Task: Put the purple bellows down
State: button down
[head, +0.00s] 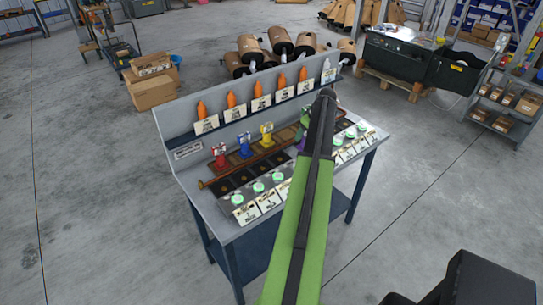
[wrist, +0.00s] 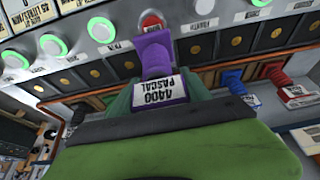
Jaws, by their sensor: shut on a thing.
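The purple bellows (wrist: 153,52) is in the middle of the wrist view, with a white label reading 4400 PASCAL, seen upside down. My gripper (wrist: 155,98) is shut on it at the labelled end. Its other end points toward a round red light (wrist: 152,22) on the bench panel; I cannot tell whether it touches anything. In the head view only a small purple patch (head: 301,144) shows beside my arm, which hides most of the bellows and my gripper. The workbench (head: 190,183) stands under my arm.
Red (head: 220,157), blue (head: 244,147) and yellow (head: 266,135) pieces stand in a row on the bench. Several green lights (head: 258,187) with cards line its front. A brown rod (head: 222,180) lies along the row.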

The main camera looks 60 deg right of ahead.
jog(key=shift+w+a+r, duration=0.1)
jog(key=shift+a+r+p, duration=0.2)
jog(key=shift+r+p, duration=0.1)
jog(key=shift+p, duration=0.05)
jog(key=s+a+r+p, duration=0.2)
jog(key=a+r+p, duration=0.2)
jog(key=r+p, duration=0.1)
jog(key=w+f+b, duration=0.3)
jog(key=f+b, duration=0.1)
jog(key=w+a+f+b, duration=0.1)
jog(key=w+f+b, duration=0.7)
jog(key=shift+a+f, duration=0.25)
jog(key=shift+a, duration=0.15)
jog(key=shift+c, duration=2.4)
grip_release()
jog(key=shift+r, duration=0.1)
jog(key=shift+r, duration=0.1)
jog(key=p+v, duration=1.1)
jog(key=v, duration=0.1)
